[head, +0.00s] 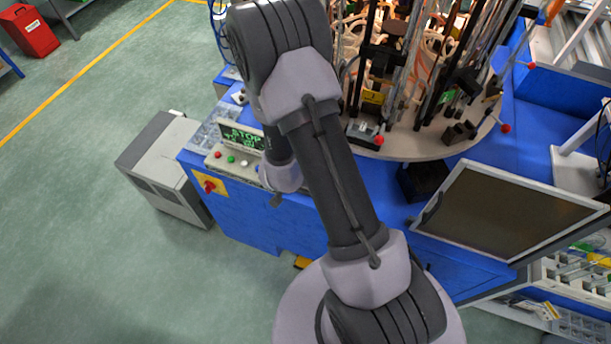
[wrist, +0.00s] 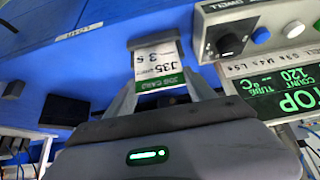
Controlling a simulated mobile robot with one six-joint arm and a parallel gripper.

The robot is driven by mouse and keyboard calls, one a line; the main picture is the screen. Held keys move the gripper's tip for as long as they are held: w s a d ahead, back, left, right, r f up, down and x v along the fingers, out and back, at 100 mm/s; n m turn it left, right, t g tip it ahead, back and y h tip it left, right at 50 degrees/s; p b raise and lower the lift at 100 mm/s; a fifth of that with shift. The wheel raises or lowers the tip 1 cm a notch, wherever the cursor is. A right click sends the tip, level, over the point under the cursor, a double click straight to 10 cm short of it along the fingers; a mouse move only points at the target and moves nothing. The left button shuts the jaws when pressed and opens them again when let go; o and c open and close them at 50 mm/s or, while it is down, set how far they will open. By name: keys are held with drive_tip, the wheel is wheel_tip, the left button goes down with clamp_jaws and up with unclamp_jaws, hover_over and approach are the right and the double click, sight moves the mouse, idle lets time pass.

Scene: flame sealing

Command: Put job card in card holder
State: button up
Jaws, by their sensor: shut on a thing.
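The job card (wrist: 157,58) is white with a green band and shows upside down in the wrist view, in front of the blue cabinet face. My gripper (wrist: 160,84) is shut on it, with one finger at each side of the green end. A dark grey edge (wrist: 153,43) borders the card's far end and looks like the card holder. I cannot tell whether the card is inside it or only against it. In the head view my own arm hides the gripper, card and holder.
A control panel with a black knob (wrist: 227,45) and a green-lit display (wrist: 275,100) is close on the right in the wrist view. In the head view, a grey box (head: 165,165) stands left of the blue cabinet (head: 265,222). A dark monitor (head: 510,213) is at right.

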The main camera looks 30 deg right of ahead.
drive_tip(key=o, duration=1.3)
drive_tip(key=shift+f, duration=0.1)
drive_tip(key=shift+r+p, duration=0.35)
drive_tip(key=a+r+n+t+y+p, duration=0.1)
drive_tip(key=a+r+y, duration=0.1)
drive_tip(key=a+r, duration=0.5)
drive_tip(key=a+r+t+y+p, duration=0.1)
drive_tip(key=a+r+y+p, duration=0.15)
drive_tip(key=r, duration=0.75)
drive_tip(key=a+r+n+t+y, duration=0.1)
drive_tip(key=a+r+y, duration=0.1)
drive_tip(key=a+r, duration=0.55)
drive_tip(key=s+r+n, duration=0.1)
drive_tip(key=s+r, duration=0.3)
drive_tip(key=s, duration=0.1)
drive_tip(key=s+r+n, duration=0.1)
drive_tip(key=s+r, duration=0.4)
drive_tip(key=s, duration=0.1)
drive_tip(key=s+r+n+g, duration=0.1)
drive_tip(key=s+r+n, duration=0.1)
drive_tip(key=s+r, duration=0.3)
drive_tip(key=shift+s+d+y, duration=0.35)
drive_tip(key=shift+s+d, duration=0.05)
drive_tip(key=shift+s, duration=0.25)
